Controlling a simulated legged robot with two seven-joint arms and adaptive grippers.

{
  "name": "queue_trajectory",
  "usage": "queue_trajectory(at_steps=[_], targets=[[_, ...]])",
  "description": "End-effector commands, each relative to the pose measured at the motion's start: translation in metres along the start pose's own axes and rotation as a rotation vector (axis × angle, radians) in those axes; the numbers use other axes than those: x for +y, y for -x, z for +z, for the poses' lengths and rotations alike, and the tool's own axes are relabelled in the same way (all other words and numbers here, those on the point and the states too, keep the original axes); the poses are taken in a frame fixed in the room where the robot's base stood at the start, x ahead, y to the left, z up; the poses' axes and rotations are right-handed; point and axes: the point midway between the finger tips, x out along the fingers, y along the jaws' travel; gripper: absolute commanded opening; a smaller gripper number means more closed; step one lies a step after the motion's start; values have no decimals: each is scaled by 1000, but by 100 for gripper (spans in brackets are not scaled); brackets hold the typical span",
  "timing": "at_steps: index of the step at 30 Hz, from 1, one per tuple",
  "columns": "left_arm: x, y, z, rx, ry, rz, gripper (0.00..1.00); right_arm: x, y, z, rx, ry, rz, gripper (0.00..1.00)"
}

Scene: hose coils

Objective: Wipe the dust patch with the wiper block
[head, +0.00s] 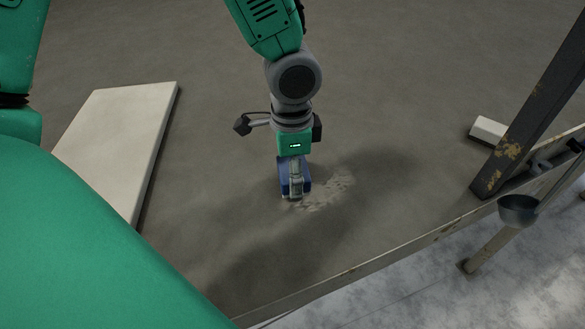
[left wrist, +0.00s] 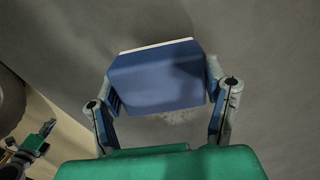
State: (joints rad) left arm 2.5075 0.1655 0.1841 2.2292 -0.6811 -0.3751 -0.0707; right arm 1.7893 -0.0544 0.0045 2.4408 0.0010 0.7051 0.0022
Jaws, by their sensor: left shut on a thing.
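The wiper block is blue with a pale strip along one edge; it shows in the left wrist view (left wrist: 157,80) and in the head view (head: 283,174). My left gripper (head: 295,190) points down and is shut on it, with one finger on each side in the left wrist view (left wrist: 165,92). The dust patch (head: 328,192) is a pale, speckled smear on the grey-brown surface, just right of the block in the head view. Part of it shows below the block in the left wrist view (left wrist: 183,117). I cannot tell whether the block touches the surface.
A pale flat board (head: 118,135) lies at the left. A small white block (head: 488,130) and a worn dark post (head: 535,110) stand at the right, with a grey cup-like part (head: 518,209) by the surface's edge (head: 400,254). The surface around the dust is otherwise clear.

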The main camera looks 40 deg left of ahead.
Motion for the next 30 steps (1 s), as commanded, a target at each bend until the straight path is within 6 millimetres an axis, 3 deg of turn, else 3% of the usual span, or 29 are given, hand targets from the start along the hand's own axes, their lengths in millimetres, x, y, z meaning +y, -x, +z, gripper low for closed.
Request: queue_trajectory(at_steps=[30], targets=[[0,-11,1,0,2,1,45,0,-6,0,0,0,0,0]])
